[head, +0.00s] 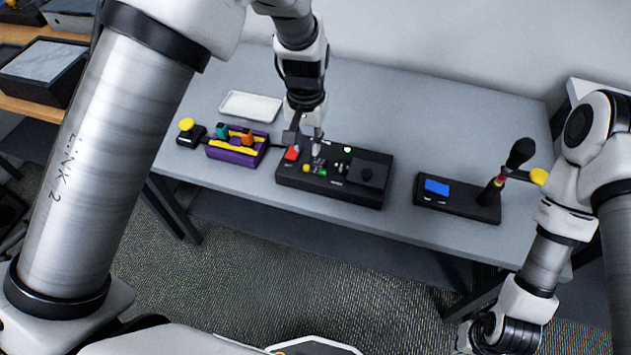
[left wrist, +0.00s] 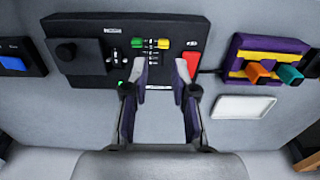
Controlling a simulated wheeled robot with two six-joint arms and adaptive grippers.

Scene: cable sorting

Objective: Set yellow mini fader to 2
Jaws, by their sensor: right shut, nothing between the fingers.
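The black control box (head: 290,176) stands mid-table, and it also shows in the left wrist view (left wrist: 80,20). Its yellow mini fader (head: 306,168) is at the robot-facing side in the head view. In the left wrist view the yellow fader knob (left wrist: 163,43) sits beside a green knob (left wrist: 137,43), with scale marks between them. My left gripper (head: 317,150) is over the box. In the left wrist view its fingers (left wrist: 154,62) are apart with nothing between them, their tips close to the two knobs. I cannot tell if they touch. My right gripper is out of view.
Bare table lies between the boxes.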

